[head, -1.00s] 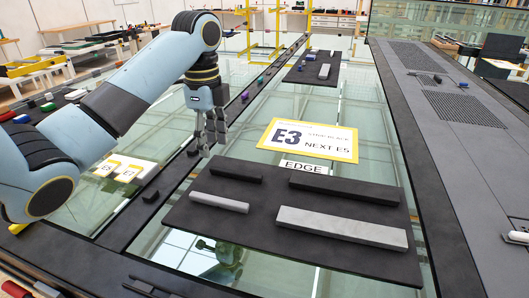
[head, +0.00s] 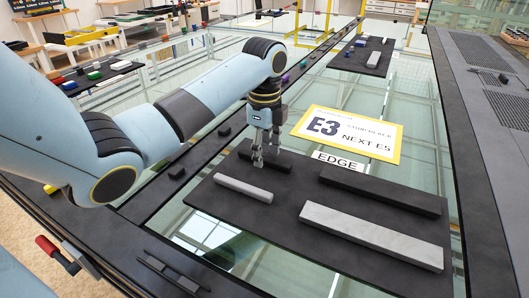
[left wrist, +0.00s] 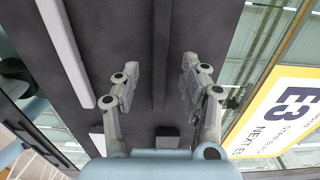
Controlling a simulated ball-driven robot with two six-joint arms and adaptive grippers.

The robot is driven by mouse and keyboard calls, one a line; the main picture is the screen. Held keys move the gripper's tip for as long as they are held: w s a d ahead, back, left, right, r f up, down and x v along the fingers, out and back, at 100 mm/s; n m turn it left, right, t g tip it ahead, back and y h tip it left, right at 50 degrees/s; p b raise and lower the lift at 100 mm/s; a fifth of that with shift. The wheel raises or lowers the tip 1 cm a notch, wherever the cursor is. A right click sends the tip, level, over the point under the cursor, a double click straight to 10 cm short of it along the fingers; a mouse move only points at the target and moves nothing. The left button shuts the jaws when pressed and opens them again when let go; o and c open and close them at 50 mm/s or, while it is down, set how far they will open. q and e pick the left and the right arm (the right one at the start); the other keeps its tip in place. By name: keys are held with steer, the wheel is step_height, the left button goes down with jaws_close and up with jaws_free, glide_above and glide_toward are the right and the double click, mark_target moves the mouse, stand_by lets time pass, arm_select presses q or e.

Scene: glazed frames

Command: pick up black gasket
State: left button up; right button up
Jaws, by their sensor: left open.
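Two black gasket bars lie on a dark board (head: 240,221). The shorter black gasket (head: 284,163) is at the board's far left edge, and the longer one (head: 385,192) is to its right. I cannot tell how far above the board the fingertips are. My right gripper is not in view.
A short grey bar (head: 243,189) and a longer grey bar (head: 370,236) lie on the same board. A yellow-edged E3 sign (head: 350,133) and an EDGE label (head: 338,161) lie just behind. A dark rail (head: 205,157) runs along the left.

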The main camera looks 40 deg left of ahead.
arm_select(q)
steer(key=shift+f, duration=0.6)
steer(key=shift+f+p, duration=0.25)
steer(key=shift+p, duration=0.05)
jaws_close()
stand_by(0.4)
